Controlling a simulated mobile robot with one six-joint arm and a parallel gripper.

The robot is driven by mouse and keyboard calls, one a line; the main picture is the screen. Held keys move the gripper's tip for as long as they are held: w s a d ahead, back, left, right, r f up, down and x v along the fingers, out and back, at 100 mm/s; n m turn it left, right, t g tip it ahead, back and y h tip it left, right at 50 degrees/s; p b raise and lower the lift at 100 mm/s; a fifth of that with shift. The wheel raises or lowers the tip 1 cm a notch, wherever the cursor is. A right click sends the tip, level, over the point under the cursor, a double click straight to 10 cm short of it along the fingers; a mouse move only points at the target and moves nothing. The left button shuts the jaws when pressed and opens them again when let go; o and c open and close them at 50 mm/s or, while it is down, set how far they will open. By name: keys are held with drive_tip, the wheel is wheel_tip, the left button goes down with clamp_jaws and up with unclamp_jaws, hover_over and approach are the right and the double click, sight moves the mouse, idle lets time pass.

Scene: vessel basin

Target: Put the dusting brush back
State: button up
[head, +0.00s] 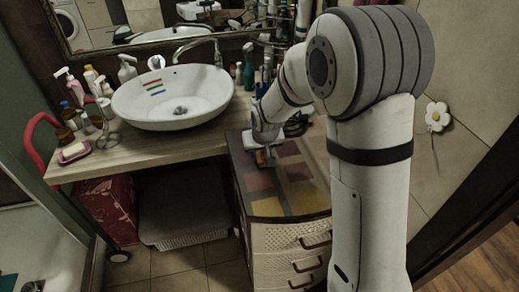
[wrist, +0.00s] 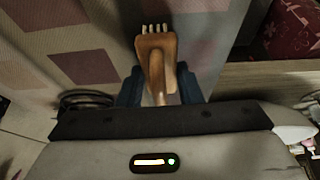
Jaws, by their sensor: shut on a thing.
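The dusting brush (wrist: 155,45) has a wooden head and handle with a row of pale bristles. It shows in the wrist view between the two blue fingers of my gripper (wrist: 160,88). My gripper is shut on its handle, and the bristled head sticks out past the fingertips. In the head view my gripper (head: 263,155) is over the patterned top of the drawer cabinet (head: 297,173), near its left side. The brush is small there and mostly hidden by the gripper. I cannot tell whether it touches the cabinet top.
A white basin (head: 170,98) with coloured stripes stands on the wooden counter (head: 140,150). Bottles crowd the counter's left end, near a soap dish (head: 74,152). More bottles, including a green spray bottle (head: 248,65), stand behind my gripper. The cabinet top's front part is clear.

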drive_tip(key=o, duration=0.9)
drive_tip(key=shift+f, duration=0.1)
drive_tip(key=shift+o, duration=0.2)
drive_tip(key=shift+r, duration=0.25)
drive_tip(key=b+v, duration=0.1)
drive_tip(key=v, duration=1.1)
drive_tip(key=s+d+r+m, duration=0.1)
drive_tip(key=s+d, duration=0.6)
drive_tip(key=s, duration=0.4)
drive_tip(key=s+d+r+m+g+h, duration=0.1)
drive_tip(key=s+d+m, duration=0.1)
drive_tip(key=s+d, duration=0.6)
drive_tip(key=s, duration=0.2)
drive_tip(key=shift+s+r, duration=0.15)
drive_tip(key=shift+s, duration=0.25)
